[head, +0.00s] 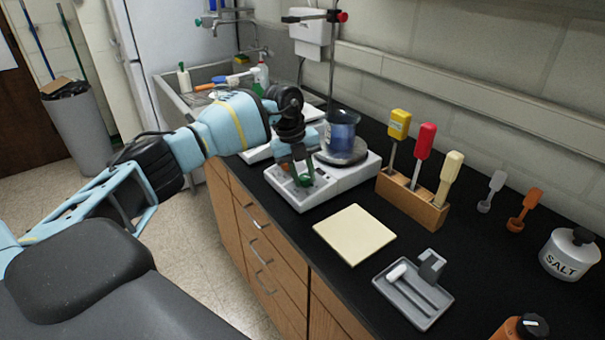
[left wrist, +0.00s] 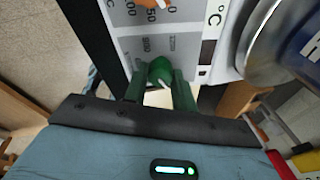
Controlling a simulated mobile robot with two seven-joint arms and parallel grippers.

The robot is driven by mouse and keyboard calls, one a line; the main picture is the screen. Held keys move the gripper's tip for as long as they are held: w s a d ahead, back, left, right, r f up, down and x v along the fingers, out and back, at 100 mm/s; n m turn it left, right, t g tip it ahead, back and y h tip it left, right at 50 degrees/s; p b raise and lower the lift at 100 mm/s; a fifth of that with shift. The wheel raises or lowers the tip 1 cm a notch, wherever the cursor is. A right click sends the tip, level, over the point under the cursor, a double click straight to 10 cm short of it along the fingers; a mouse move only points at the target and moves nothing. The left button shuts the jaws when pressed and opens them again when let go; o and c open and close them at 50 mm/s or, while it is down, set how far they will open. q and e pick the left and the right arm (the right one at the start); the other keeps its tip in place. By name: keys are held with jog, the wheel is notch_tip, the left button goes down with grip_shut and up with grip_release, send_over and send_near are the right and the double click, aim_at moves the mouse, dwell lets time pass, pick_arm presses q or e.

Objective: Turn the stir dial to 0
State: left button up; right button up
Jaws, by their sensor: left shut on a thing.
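The hotplate stirrer (head: 345,180) stands on the black counter. A beaker of blue liquid (head: 341,136) stands on its round plate. My left gripper (head: 303,178) reaches down over the front panel. In the left wrist view its dark green fingers (left wrist: 158,90) are shut on the green stir dial (left wrist: 160,69), one on each side. A white mark on the dial points toward the lower part of that picture. Printed numbers surround the dial, partly hidden and hard to read. An orange dial (left wrist: 150,3) beside a °C scale shows at the top edge. My right gripper is not in view.
A cream pad (head: 354,234) and a grey tray (head: 412,290) lie in front. A wooden block (head: 411,204) with several coloured-handled tools stands right of the hotplate. A metal stand rod (head: 332,60) rises behind the beaker. A sink (head: 190,95) is at the back left.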

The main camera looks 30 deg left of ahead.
pick_arm(q)
jog(key=shift+n, duration=0.4)
jog(key=o, duration=1)
jog(key=shift+r, duration=0.1)
jog(key=v, duration=0.7)
jog(key=shift+a+r, duration=0.15)
jog(key=shift+r, duration=0.15)
jog(key=shift+s+f, duration=0.15)
